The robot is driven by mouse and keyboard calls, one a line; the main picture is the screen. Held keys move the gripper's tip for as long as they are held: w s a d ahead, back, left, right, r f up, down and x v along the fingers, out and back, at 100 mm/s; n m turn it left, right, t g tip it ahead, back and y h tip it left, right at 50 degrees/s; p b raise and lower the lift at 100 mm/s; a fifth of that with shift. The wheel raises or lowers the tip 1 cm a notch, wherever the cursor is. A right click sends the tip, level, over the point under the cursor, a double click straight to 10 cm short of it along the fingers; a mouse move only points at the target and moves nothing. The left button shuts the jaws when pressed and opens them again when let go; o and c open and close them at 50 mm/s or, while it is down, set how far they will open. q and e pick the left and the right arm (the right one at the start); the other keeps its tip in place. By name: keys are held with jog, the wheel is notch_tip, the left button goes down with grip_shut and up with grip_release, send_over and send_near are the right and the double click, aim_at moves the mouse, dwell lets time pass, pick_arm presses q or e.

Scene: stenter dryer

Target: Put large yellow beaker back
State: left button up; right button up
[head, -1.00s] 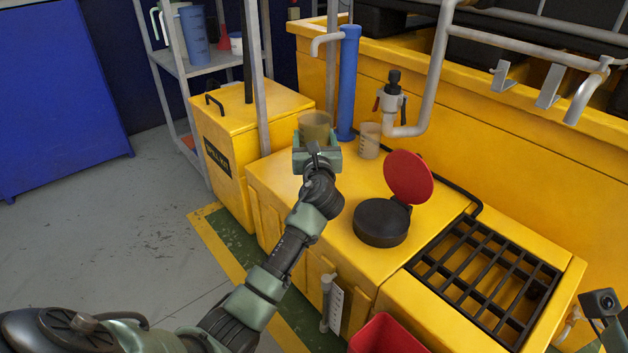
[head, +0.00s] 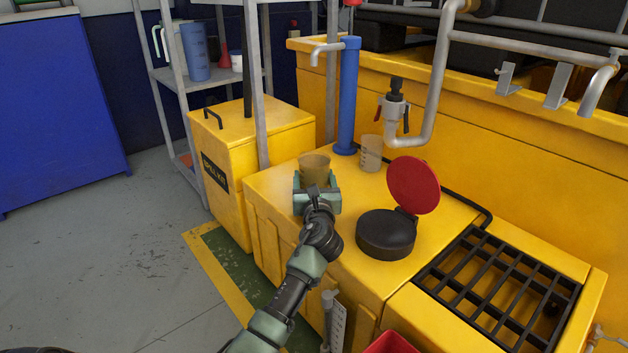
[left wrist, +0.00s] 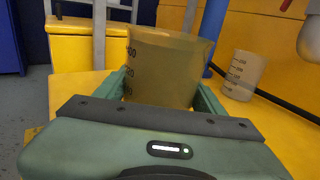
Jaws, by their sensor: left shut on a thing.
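The large yellow beaker (head: 314,168), translucent and amber with dark graduation marks, is upright in my left gripper (head: 316,192). In the left wrist view the beaker (left wrist: 165,68) stands between the two green fingers, which are shut on it. It is over the left part of the yellow deck (head: 275,190). I cannot tell whether its base touches the deck; the gripper hides it. A smaller, paler beaker (head: 370,154) stands behind and to the right, apart from it; it also shows in the left wrist view (left wrist: 242,76). My right gripper is not in view.
A blue upright pipe (head: 348,100) and a grey valve pipe (head: 395,108) stand behind. A black round pot (head: 386,235) with a raised red lid (head: 414,184) is to the right, before a black grate (head: 500,285). A spill kit box (head: 240,150) and shelf (head: 200,78) are left.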

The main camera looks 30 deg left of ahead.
pick_arm(q)
jog(key=shift+f, duration=0.1)
jog(key=o, duration=1.8)
